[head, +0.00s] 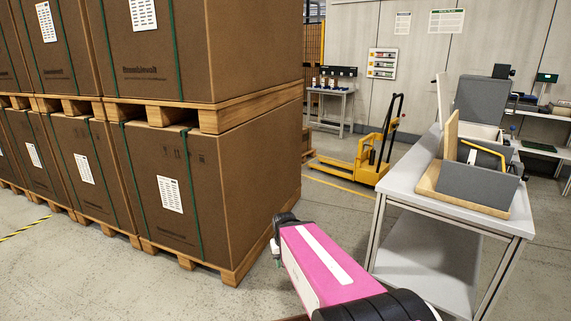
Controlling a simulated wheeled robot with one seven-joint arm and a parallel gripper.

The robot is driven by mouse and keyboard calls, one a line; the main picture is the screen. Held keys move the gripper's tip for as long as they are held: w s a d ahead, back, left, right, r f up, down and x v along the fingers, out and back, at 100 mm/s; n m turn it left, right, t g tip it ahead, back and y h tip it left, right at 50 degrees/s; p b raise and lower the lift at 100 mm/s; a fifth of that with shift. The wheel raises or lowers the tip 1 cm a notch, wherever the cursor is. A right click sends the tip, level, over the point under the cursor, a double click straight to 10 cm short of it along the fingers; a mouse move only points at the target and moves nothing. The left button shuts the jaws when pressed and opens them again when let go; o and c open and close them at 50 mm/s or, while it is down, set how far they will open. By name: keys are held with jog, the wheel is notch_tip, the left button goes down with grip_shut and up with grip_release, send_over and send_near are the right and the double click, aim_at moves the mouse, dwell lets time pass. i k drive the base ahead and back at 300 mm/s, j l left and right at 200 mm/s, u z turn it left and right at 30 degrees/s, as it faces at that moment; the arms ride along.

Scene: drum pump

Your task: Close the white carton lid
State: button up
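On the grey table (398,186) at the right, a pale carton (478,131) stands behind other items, and only part of it shows. A raised grey panel (480,100) and a thin whitish upright panel (441,98) stand up by it. I cannot tell which of these is the white lid, but the carton looks open. My pink arm reaches up from the bottom middle, left of the table and apart from it. My gripper does not show clearly; only dark parts at the arm's far end are visible.
A grey box (464,186) with a yellow bar (484,148) and an upright wooden board (451,136) sit on a wooden tray (428,180) at the table's front. Stacked brown cartons (245,180) on pallets fill the left. A yellow pallet truck (368,158) stands behind open floor.

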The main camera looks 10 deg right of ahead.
aim_at(439, 99)
jog(key=i+j+z, duration=0.2)
jog(key=z, duration=0.25)
jog(key=i+j+z, duration=0.15)
jog(key=j+z, duration=0.2)
jog(key=z, duration=0.15)
jog(key=i+j+z, duration=0.1)
jog(key=j+z, duration=0.65)
jog(key=z, duration=0.15)
jog(key=i+j+z, duration=0.2)
jog(key=j, duration=0.25)
jog(key=j+z, duration=0.2)
jog(key=j, duration=0.2)
jog(key=k, duration=0.05)
